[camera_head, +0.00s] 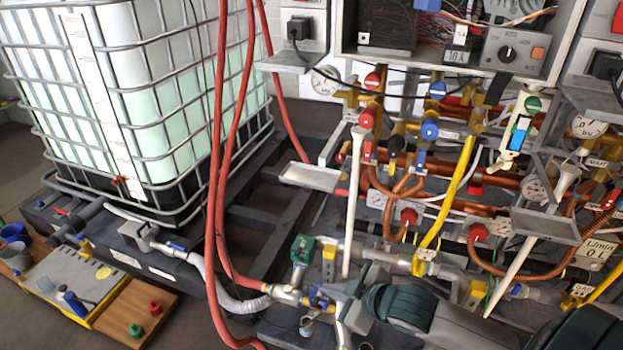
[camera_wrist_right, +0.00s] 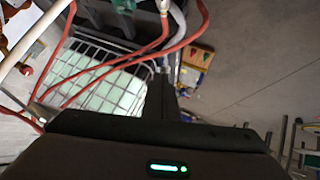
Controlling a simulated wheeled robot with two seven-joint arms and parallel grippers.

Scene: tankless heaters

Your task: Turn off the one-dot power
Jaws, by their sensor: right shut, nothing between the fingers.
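A grey control box (camera_head: 515,50) at the upper right carries a dark round dial (camera_head: 506,53) and an orange switch (camera_head: 538,53). A red switch (camera_head: 313,3) is cut by the top edge above a plugged-in socket (camera_head: 300,28). Any dot marks are too small to tell. My left gripper is not in view.
Copper pipes (camera_head: 500,180) and several coloured valves crowd the right side. Red hoses (camera_head: 218,150) hang between the pipework and a caged tank (camera_head: 150,90). Floor (camera_wrist_right: 255,65) is open at right in the wrist view.

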